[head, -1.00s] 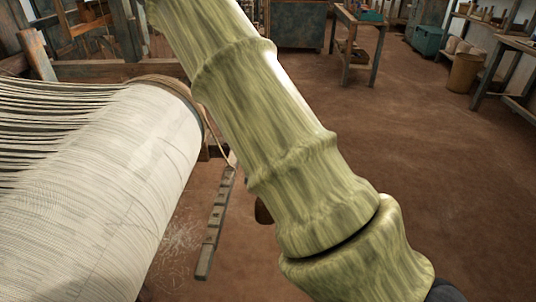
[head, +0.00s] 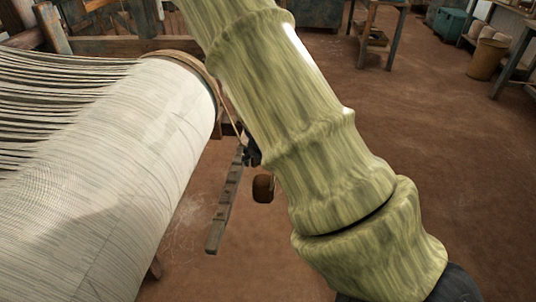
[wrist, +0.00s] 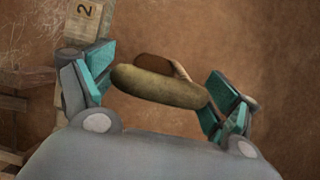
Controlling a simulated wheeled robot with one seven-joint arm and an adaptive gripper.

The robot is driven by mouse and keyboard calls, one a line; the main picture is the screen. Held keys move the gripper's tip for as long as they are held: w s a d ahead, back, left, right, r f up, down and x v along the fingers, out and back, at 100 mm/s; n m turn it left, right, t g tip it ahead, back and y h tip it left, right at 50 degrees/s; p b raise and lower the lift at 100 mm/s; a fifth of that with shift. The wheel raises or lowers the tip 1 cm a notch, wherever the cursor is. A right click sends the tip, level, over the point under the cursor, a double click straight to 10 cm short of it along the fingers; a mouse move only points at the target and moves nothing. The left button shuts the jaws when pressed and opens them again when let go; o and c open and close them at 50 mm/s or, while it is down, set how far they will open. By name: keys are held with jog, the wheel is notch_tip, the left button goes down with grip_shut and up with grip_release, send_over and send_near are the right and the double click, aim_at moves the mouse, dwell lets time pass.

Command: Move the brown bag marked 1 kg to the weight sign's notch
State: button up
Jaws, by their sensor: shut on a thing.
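My gripper (wrist: 157,86) is shut on an olive-brown, rounded bar-like piece (wrist: 160,86), which spans between its teal pads in the wrist view. A darker brown body (wrist: 155,62) shows partly behind that piece; I take the two as the brown bag. In the head view the brown bag (head: 263,188) hangs below my dark gripper (head: 251,152), just right of the notched wooden beam (head: 226,205). No 1 kg mark is readable. A pale tag with a 2 (wrist: 84,10) lies on the beam at the wrist view's top left. The weight sign is not clearly seen.
The large cloth roller (head: 130,150) with its warp threads fills the left of the head view. A cord (head: 228,108) runs from its end towards the beam. The brown floor (head: 440,160) is open to the right. A table and a basket (head: 487,58) stand farther back.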

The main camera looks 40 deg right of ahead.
aim_at(237, 166)
jog(key=shift+w+a+f+b, duration=0.1)
jog(key=shift+w+a+b, duration=0.15)
jog(key=shift+w+a, duration=0.9)
jog(key=shift+w+a+f+b, duration=0.1)
jog(key=shift+w+a+b, duration=0.1)
jog(key=shift+w+a, duration=1)
jog(key=shift+w+a+b, duration=0.25)
jog(key=shift+w+a, duration=0.55)
jog(key=shift+w, duration=0.65)
jog(key=shift+w+a+f, duration=0.1)
jog(key=shift+f+b, duration=0.4)
jog(key=shift+f, duration=0.6)
jog(key=shift+f, duration=0.3)
jog(key=o, duration=1.9)
jog(key=shift+f, duration=0.1)
jog(key=shift+c, duration=0.2)
jog(key=shift+v, duration=3.8)
